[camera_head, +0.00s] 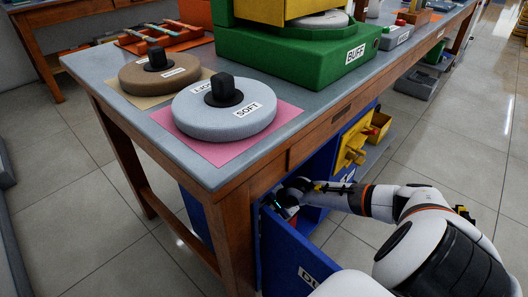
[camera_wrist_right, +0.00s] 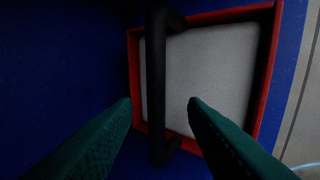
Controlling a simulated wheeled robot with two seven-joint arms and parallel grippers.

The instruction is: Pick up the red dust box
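In the right wrist view, a red-rimmed box (camera_wrist_right: 134,75) with a pale grey inside or top face sits against dark blue surfaces. A black bar handle (camera_wrist_right: 156,90) runs up and down across its left part. My right gripper (camera_wrist_right: 160,101) is open, with its two green fingers apart and the handle lying between them in the picture. Whether they touch it I cannot tell. In the head view my right gripper (camera_head: 292,192) reaches into the blue cabinet under the table, where the red box is not clearly visible. My left gripper is out of view.
An open blue door (camera_head: 290,255) with a partly hidden label stands below my right forearm. The wooden table (camera_head: 225,170) is just above and left of my gripper. Yellow parts (camera_head: 352,150) stick out of the cabinet farther back. Open tiled floor lies to the right.

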